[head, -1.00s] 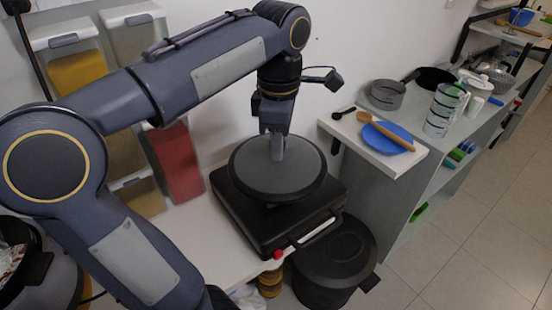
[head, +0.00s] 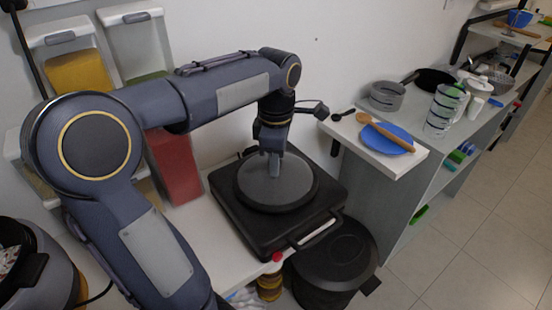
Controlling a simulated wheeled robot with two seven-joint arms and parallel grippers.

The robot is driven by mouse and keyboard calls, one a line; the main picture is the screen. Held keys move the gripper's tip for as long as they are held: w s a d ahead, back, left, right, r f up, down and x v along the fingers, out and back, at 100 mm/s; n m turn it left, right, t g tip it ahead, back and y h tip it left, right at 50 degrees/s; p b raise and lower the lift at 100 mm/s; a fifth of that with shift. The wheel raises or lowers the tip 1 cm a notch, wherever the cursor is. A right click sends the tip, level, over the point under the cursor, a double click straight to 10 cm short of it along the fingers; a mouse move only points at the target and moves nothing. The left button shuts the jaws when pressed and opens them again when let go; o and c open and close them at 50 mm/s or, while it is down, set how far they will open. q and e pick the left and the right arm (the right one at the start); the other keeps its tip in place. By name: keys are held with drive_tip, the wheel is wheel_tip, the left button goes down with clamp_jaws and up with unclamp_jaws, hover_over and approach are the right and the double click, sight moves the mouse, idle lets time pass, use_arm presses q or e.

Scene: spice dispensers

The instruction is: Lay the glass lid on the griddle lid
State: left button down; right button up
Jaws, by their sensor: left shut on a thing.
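The glass lid (head: 293,190) is a round, flat, grey disc with a dark rim, seen in the head view. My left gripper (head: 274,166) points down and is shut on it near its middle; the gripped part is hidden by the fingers. The lid is level and over the black griddle lid (head: 308,225), the top of a square black appliance with a front handle. The glass lid looks very close to the griddle lid or resting on it; I cannot tell whether they touch. My right gripper is not in view.
The griddle stands on a white counter (head: 225,238) beside a wall with spice dispensers (head: 172,165). A black pot (head: 335,262) stands lower, in front right. To the right, a white shelf (head: 405,160) holds a blue plate (head: 388,138) and wooden spoon.

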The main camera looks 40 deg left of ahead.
use_arm(q)
drive_tip(key=shift+f, duration=0.15)
drive_tip(key=c, duration=1.1)
unclamp_jaws()
drive_tip(key=shift+r, duration=0.3)
wheel_tip(320, 180, up, 12)
drive_tip(key=p, duration=0.2)
drive_tip(key=shift+f, duration=0.1)
